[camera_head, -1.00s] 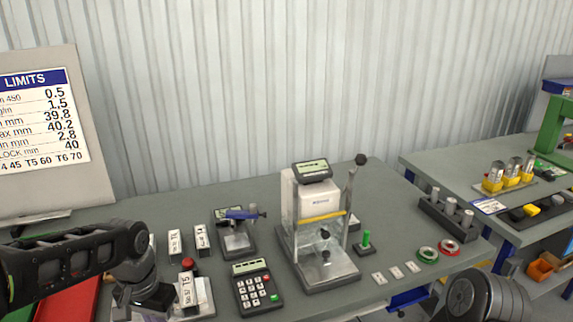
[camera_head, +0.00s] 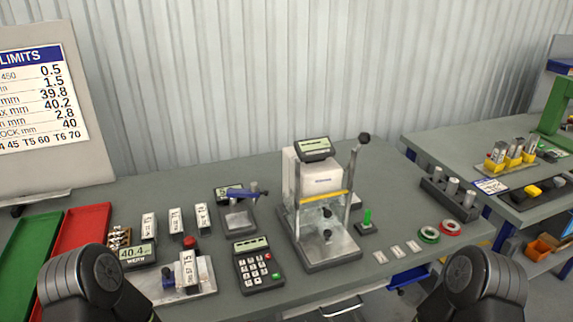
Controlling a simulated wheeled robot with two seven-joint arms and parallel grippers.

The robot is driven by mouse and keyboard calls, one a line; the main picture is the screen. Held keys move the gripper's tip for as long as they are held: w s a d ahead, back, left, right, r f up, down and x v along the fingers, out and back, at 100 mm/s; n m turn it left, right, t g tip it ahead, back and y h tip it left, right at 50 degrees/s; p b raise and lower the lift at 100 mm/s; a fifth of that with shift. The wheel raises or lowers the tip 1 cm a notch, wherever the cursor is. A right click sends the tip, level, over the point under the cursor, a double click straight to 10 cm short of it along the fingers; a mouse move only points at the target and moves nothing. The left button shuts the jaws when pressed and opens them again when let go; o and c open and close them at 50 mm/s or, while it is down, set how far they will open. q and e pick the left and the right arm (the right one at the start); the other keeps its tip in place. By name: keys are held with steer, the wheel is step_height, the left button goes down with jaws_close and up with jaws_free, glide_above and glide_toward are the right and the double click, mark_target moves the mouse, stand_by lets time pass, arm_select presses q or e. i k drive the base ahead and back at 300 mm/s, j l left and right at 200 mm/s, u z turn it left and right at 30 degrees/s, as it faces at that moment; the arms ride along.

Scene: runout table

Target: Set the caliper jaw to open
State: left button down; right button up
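The bench gauge with the width readout (camera_head: 137,254), showing about 40.4, stands at the lower left; I take it to be the caliper. Its pale base (camera_head: 203,277) carries an upright white block (camera_head: 189,269) marked T5 and a red knob (camera_head: 190,242). A small blue part (camera_head: 168,279) lies left of the block. I cannot tell whether the jaw touches the block. Only dark rounded links of my two arms show at the bottom left and bottom right. Neither gripper is in view.
White labelled blocks (camera_head: 176,221) stand behind the gauge. A blue-armed gauge (camera_head: 239,213), a keypad (camera_head: 258,268) and a lever press (camera_head: 318,200) stand to the right. Red (camera_head: 82,232) and green (camera_head: 30,252) trays lie left. Bare bench lies between the keypad and press.

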mark_target(170, 278)
steer(key=u, duration=1.1)
